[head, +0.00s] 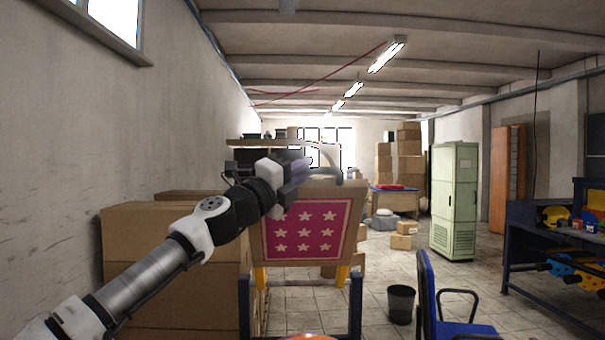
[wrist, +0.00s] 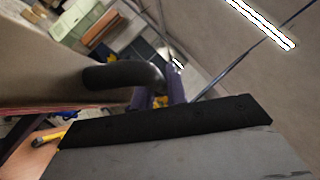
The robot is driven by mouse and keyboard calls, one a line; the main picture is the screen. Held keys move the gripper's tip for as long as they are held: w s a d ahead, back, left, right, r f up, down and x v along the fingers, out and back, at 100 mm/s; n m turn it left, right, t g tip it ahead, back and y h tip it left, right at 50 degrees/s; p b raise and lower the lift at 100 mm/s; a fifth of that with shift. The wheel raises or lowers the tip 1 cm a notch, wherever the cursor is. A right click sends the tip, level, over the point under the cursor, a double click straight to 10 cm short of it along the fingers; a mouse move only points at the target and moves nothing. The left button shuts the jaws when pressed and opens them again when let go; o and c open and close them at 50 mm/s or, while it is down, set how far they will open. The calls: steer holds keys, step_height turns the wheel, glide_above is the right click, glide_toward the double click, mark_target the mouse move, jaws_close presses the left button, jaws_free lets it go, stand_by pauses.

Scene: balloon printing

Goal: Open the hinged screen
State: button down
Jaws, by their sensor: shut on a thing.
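The hinged screen (head: 257,222) is a wooden frame around a magenta panel with white stars. It stands raised and steeply tilted, its starred face toward the head camera. A dark curved handle (head: 328,153) sits at its top edge. My gripper (head: 305,170) is at this top edge, shut on the handle. In the wrist view the handle (wrist: 112,77) runs in from the left to the dark fingers of my gripper (wrist: 160,97). The exact contact is partly hidden by the fingers.
Large cardboard boxes (head: 170,262) stand at the left under my arm. A blue chair (head: 440,310) and black bin (head: 401,304) are at the right front. A green cabinet (head: 454,200) and a workbench (head: 540,240) stand farther right.

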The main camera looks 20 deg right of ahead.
steer(key=shift+w+r, duration=0.1)
steer(key=shift+w, duration=0.1)
steer(key=c, duration=1.7)
jaws_free()
steer(key=b+v, duration=0.5)
steer(key=v, duration=0.8)
steer(key=shift+s+a+b, duration=0.15)
steer(key=shift+a+b, duration=0.15)
steer(key=shift+b, duration=0.1)
